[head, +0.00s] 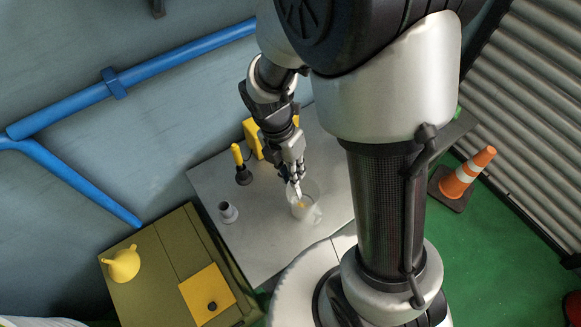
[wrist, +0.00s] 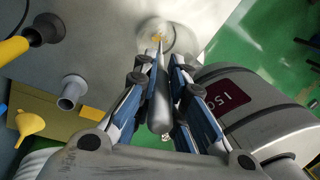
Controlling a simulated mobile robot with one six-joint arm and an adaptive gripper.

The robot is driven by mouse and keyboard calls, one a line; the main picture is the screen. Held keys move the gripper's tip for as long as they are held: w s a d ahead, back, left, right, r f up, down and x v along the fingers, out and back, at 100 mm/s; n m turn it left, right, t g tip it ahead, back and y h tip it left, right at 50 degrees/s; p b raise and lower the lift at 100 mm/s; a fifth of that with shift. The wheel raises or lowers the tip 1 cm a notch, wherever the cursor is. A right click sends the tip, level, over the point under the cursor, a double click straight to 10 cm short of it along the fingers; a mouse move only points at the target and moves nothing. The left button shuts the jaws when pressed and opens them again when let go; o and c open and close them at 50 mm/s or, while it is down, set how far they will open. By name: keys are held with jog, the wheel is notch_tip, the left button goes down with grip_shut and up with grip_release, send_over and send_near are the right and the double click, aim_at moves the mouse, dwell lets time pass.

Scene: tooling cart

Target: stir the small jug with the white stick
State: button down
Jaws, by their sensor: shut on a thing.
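The small jug (head: 312,213) is clear and stands upright on the grey cart top, with something yellow at its bottom. In the wrist view the jug (wrist: 178,40) is at the top centre. My gripper (head: 292,172) is above the jug, its fingers pointing down. In the wrist view my gripper (wrist: 160,90) is shut on the white stick (wrist: 161,103), which looks pale grey and tapers to a thin tip. The tip lies over the jug's mouth and the yellow contents. I cannot tell how deep it reaches. The fingers hide part of the stick.
A yellow-handled tool (head: 239,160), a grey cup-like cylinder (head: 228,212) and a yellow object (head: 252,137) stand left of and behind the jug on the cart top (head: 262,240). A yellow funnel (head: 122,264) sits on the olive surface at lower left. An orange cone (head: 465,178) stands on the floor.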

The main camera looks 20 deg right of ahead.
aim_at(297, 187)
jog(key=shift+b+x, duration=1.65)
jog(key=shift+x, duration=1.2)
jog(key=shift+d, duration=0.1)
